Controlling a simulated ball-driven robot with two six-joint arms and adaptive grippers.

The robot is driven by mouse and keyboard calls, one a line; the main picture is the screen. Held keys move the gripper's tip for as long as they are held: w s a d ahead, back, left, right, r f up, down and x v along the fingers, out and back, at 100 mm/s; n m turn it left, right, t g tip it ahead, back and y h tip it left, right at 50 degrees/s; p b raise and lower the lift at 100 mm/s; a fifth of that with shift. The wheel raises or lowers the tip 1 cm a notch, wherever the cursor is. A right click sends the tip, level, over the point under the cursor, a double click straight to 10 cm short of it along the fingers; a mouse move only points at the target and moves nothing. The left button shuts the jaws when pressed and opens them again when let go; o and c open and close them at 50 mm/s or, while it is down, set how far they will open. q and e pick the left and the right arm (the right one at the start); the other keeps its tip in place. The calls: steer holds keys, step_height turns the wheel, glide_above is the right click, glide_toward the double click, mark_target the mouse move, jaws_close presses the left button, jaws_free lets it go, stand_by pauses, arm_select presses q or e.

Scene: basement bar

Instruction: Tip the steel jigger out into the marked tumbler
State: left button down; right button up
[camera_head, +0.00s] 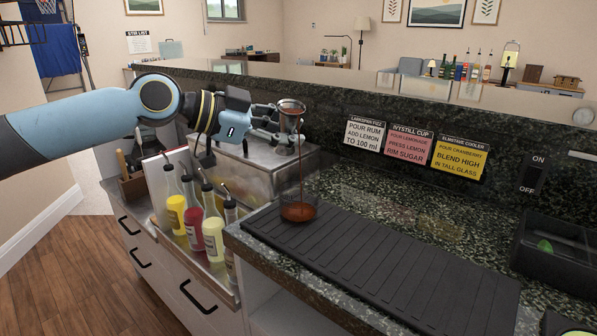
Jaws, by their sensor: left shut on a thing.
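My left gripper (279,137) is shut on the steel jigger (290,117), which is held above the left end of the black ribbed mat. Brown liquid shows at the jigger's upper mouth, and a thin brown stream runs down below it. The clear tumbler (299,201) stands on the mat's left end, under the stream. Brown liquid lies in its bottom. Its markings are too small to read. My right gripper is not in view.
The black mat (400,272) is bare to the right of the tumbler. Several bottles with pourers (212,226) stand in a rack at the left, below a steel box (255,165). Recipe signs (409,142) are on the raised ledge behind. A black bin (555,252) is at the right.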

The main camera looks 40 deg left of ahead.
arm_select(q)
steer(key=shift+r+y+p, duration=0.2)
steer(key=shift+y+p, duration=0.1)
steer(key=shift+a+r+m+p, duration=0.15)
steer(key=shift+r+m+p, duration=0.05)
steer(key=shift+m+p, duration=0.4)
steer(key=shift+f+y, duration=0.3)
steer(key=shift+f, duration=0.05)
steer(key=shift+w+f+m+t+b, duration=0.1)
steer(key=shift+f+m+t+b, duration=0.2)
steer(key=shift+f+m+b, duration=0.35)
steer(key=shift+a+y+p, duration=0.1)
steer(key=shift+y+p, duration=0.2)
steer(key=shift+p, duration=0.15)
steer(key=shift+r+m+y+p, duration=0.3)
steer(key=shift+m+p, duration=0.25)
stand_by(0.4)
steer(key=shift+w+a+f+m+t+y, duration=0.15)
steer(key=shift+f+m+t+y, duration=0.25)
steer(key=shift+m, duration=0.2)
stand_by(0.7)
steer(key=shift+r+m+y+p, duration=0.3)
steer(key=shift+r+m+p, duration=0.2)
steer(key=shift+m+p, duration=0.15)
stand_by(0.6)
steer(key=shift+f+m+t+y, duration=0.3)
steer(key=shift+f+m+t, duration=0.05)
steer(key=shift+m+t, duration=0.2)
stand_by(0.6)
